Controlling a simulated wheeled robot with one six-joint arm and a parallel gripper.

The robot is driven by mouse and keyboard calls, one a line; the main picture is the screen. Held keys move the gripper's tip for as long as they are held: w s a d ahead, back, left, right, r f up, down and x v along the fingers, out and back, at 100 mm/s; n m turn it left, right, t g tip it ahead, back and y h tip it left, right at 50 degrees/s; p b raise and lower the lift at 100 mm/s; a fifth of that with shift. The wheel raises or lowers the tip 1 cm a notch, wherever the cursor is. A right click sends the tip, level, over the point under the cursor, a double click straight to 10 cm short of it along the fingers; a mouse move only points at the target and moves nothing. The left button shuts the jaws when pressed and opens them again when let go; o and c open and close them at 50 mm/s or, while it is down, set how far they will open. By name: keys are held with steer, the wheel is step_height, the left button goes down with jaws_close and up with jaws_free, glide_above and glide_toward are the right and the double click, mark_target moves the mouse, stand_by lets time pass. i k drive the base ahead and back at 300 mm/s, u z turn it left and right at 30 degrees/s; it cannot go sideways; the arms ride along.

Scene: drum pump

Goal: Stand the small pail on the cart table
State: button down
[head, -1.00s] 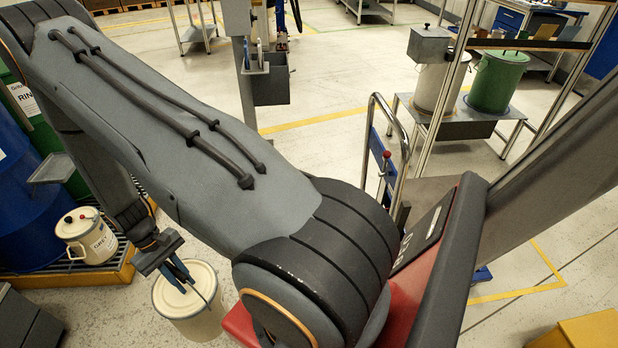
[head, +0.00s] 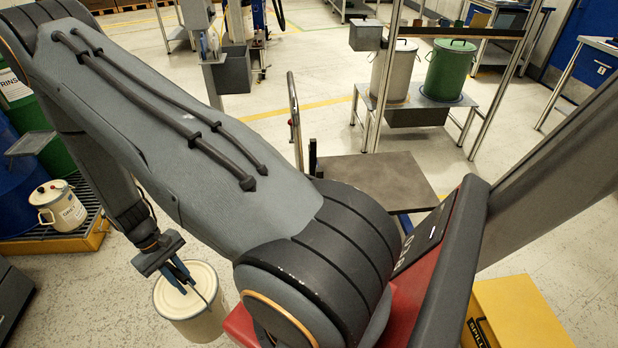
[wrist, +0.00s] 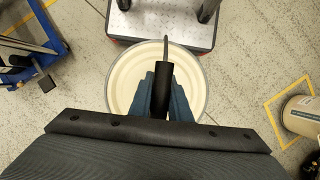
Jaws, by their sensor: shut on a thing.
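My gripper (head: 181,277) is shut on the handle of a round cream pail (head: 187,319), which hangs upright below it at the lower left of the head view. In the wrist view, the blue fingers of my gripper (wrist: 161,98) close on the black grip of the handle above the pail (wrist: 118,88).
A labelled cream can (head: 58,207) stands on a yellow-edged grated tray (head: 60,243) by blue and green drums at left. A yellow spill box (head: 520,315) stands at lower right. A green lidded bin (head: 449,72) stands on a bench behind the cart. Open floor lies between.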

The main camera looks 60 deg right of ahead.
mark_target(393, 178)
steer(key=k, duration=1.05)
steer(key=z, duration=1.9)
steer(key=i, duration=0.15)
steer(key=z, duration=0.2)
